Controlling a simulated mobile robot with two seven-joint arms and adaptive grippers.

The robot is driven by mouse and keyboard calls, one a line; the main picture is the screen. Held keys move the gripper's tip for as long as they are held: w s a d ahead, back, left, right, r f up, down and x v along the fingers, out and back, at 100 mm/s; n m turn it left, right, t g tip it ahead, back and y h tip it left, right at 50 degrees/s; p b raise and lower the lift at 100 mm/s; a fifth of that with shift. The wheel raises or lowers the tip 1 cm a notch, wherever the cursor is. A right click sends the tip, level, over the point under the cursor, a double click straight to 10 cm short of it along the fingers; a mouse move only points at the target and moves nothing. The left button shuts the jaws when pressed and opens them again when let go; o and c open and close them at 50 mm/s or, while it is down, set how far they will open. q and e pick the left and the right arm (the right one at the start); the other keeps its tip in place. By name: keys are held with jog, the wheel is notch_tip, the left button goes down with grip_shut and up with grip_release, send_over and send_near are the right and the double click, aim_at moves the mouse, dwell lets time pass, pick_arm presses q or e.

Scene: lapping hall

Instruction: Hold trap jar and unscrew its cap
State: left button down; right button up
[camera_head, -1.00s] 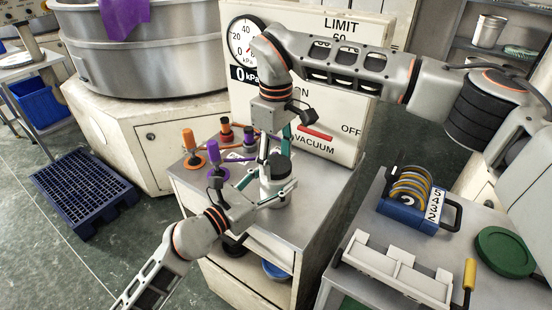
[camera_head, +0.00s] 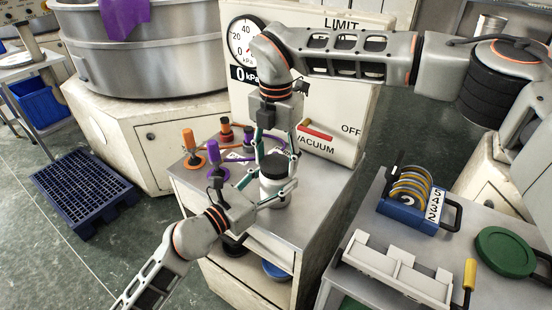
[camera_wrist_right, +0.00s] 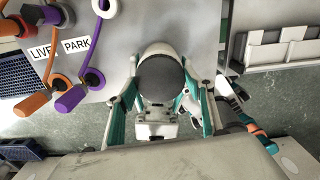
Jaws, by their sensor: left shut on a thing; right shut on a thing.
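The trap jar (camera_head: 274,194) is a white, upright jar standing on the steel top of the cabinet. Its dark grey cap (camera_head: 273,168) sits on top of it and shows as a round disc in the right wrist view (camera_wrist_right: 160,80). My left gripper (camera_head: 273,190) comes in from the lower left and is shut around the jar's body. My right gripper (camera_head: 275,158) points down from above, its fingers shut on either side of the cap. I cannot see a gap between cap and jar.
Orange and purple valve handles (camera_head: 214,152) stand close left of the jar, beside a LIVE/PARK label (camera_wrist_right: 60,50). The vacuum panel (camera_head: 330,120) rises behind. A cart at right carries a blue ring holder (camera_head: 408,212), a white rack (camera_head: 395,270) and a green disc (camera_head: 505,250).

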jog(key=n, duration=0.3)
jog(key=shift+n, duration=0.4)
jog(key=n, duration=2.2)
jog(key=shift+n, duration=0.3)
jog(key=n, duration=0.5)
jog(key=shift+s+r, duration=0.1)
jog(key=n, duration=0.3)
jog(key=shift+n, duration=0.4)
